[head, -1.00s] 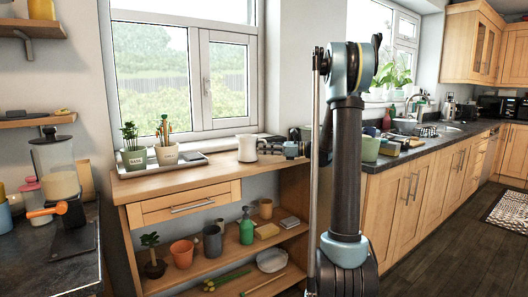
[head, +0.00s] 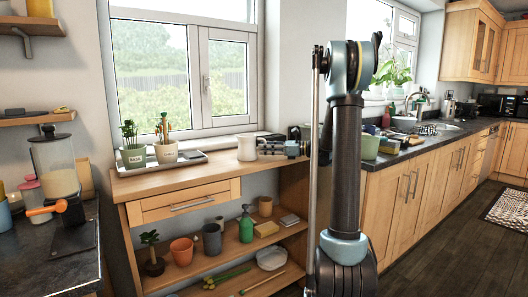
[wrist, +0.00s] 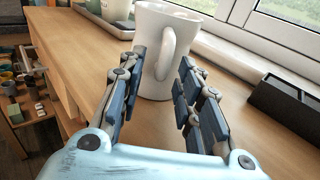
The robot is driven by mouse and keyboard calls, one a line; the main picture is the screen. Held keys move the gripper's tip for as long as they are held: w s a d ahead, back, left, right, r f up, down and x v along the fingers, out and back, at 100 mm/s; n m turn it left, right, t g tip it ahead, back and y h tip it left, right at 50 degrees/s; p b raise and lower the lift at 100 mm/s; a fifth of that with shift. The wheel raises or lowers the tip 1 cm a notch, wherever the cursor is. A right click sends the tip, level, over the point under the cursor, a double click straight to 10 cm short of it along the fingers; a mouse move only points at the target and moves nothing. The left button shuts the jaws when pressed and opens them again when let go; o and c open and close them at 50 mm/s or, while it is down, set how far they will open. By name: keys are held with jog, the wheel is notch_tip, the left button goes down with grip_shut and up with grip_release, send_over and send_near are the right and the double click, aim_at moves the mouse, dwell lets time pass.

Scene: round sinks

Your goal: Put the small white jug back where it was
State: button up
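The small white jug (head: 247,148) stands upright on the wooden worktop (head: 210,179) under the window, right of the tray. It also shows in the wrist view (wrist: 180,30), with its handle facing my gripper. My gripper (head: 262,148) reaches in from the right at the jug's height. In the wrist view my gripper (wrist: 159,70) is open, with one finger on each side of the handle. I cannot tell whether either finger touches the handle or the jug's wall.
A tray (head: 203,156) with a basil pot (head: 133,157) and another plant pot (head: 166,152) stands left of the jug. A dark box (wrist: 285,108) lies at right by the window in the wrist view. The worktop's front strip is clear.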

jog(key=s+d, duration=0.2)
jog(key=d, duration=0.8)
jog(key=s+a+f+n+g+h, duration=0.15)
jog(key=s+f+n+h, duration=0.3)
jog(key=s, duration=0.65)
jog(key=s+a+f+n+h, duration=0.3)
jog(key=s+n+h, duration=0.15)
jog(key=s, duration=0.65)
jog(key=s+d+f+n+h, duration=0.4)
jog(key=s+d+f+n, duration=0.1)
jog(key=s, duration=0.4)
jog(key=s+d+f+n+h, duration=0.4)
jog(key=s+d+f+n, duration=0.2)
jog(key=s+f, duration=0.2)
jog(key=shift+s+d+f, duration=0.2)
jog(key=shift+s+f, duration=0.1)
jog(key=shift+s, duration=0.15)
